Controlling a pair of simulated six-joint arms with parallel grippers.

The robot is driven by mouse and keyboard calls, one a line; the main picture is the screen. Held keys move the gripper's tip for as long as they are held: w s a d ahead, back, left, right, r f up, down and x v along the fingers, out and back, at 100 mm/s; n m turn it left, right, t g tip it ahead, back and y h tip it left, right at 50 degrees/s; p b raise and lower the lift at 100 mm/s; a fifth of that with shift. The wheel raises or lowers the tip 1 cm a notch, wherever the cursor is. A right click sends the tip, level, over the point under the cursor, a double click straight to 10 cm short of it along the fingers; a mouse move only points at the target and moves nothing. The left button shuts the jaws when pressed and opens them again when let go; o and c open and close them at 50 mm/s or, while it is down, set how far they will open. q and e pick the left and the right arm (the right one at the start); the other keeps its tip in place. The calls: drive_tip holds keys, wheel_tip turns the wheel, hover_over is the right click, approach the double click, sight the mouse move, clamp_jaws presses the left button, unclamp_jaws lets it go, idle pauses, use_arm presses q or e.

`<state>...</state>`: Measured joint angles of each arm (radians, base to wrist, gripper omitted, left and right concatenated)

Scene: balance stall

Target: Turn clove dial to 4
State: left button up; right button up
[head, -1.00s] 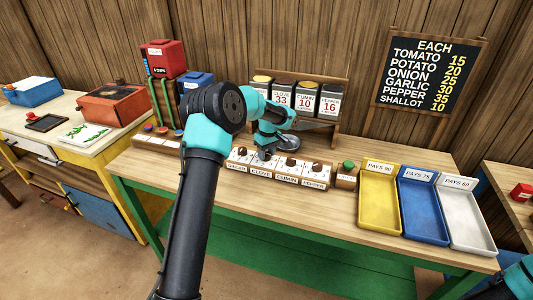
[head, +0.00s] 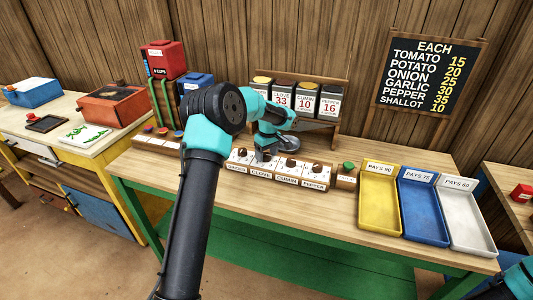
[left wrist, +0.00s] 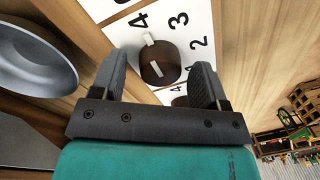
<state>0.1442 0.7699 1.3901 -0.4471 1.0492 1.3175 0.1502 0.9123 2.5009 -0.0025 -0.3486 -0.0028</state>
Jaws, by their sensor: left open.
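The dial panel (head: 262,174) carries a row of brown knobs above labels for ginger, clove, cumin and pepper. My left gripper (head: 263,156) is down at the clove place and hides that knob in the head view. In the left wrist view a brown dial (left wrist: 161,66) with a white pointer mark stands between the open fingers of my left gripper (left wrist: 160,60), with a gap on either side. The figures 4, 3 and 2 show around it, and the pointer's outer end lies near the 4. My right gripper is out of view.
A green button box (head: 347,175) stands right of the panel. Beyond it lie yellow (head: 365,215), blue (head: 440,234) and white (head: 486,243) trays. The spice rack with price cards (head: 305,103) is behind. A grey round dish (left wrist: 35,55) lies beside the panel.

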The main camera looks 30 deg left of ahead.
use_arm(q)
wheel_tip(320, 180, up, 17)
drive_tip(key=w, duration=0.1)
drive_tip(key=shift+w+d+r, duration=0.15)
drive_tip(key=shift+d+r, duration=0.05)
drive_tip(key=shift+d, duration=0.05)
idle(0.3)
idle(0.4)
